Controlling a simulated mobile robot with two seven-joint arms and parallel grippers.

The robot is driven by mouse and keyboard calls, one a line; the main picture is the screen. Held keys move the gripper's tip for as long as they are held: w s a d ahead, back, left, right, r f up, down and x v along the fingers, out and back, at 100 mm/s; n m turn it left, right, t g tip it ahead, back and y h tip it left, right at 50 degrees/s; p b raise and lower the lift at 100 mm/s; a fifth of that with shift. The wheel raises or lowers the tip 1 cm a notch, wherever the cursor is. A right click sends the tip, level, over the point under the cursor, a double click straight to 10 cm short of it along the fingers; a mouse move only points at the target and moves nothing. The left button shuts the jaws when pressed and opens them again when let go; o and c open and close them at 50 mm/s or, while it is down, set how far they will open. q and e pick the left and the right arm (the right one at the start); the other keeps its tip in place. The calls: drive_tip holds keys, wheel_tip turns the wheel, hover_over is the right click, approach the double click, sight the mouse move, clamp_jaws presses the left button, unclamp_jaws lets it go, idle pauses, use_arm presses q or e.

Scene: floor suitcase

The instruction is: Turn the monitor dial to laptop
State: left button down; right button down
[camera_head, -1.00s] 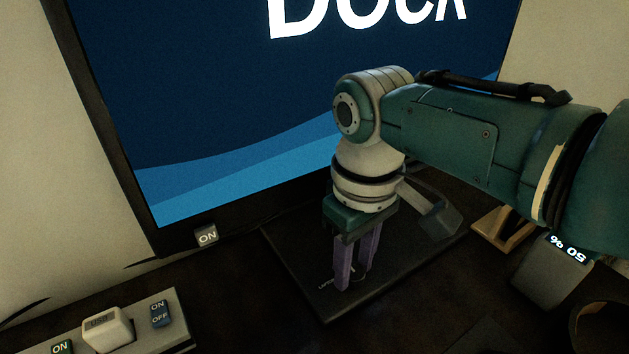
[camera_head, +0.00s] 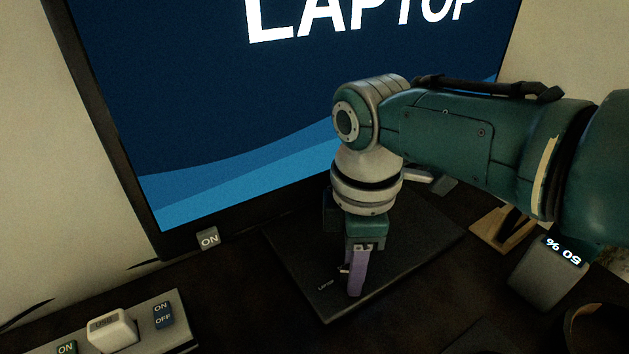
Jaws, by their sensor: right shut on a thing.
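The monitor (camera_head: 240,110) fills the back of the head view and its screen reads "LAPTOP" in white on blue. My right gripper (camera_head: 354,290) points down over a dark flat base (camera_head: 300,270) in front of the monitor. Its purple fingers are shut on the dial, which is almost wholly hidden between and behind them. A small light bit (camera_head: 343,269) shows beside the fingers. A small "LAPTOP" label (camera_head: 326,286) is on the base just left of the fingers. My left gripper is not in view.
An "ON" button (camera_head: 208,239) sits at the monitor's lower edge. A panel with a USB block (camera_head: 112,330) and an on/off switch (camera_head: 163,314) lies at lower left. A wooden stand (camera_head: 502,232) and a "50 %" display (camera_head: 563,250) are at right.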

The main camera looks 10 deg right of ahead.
drive_tip(key=shift+n, duration=0.8)
drive_tip(key=c, duration=0.5)
unclamp_jaws()
use_arm(q)
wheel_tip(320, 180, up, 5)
drive_tip(key=p, duration=0.5)
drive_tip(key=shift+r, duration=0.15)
use_arm(e)
wheel_tip(320, 180, up, 10)
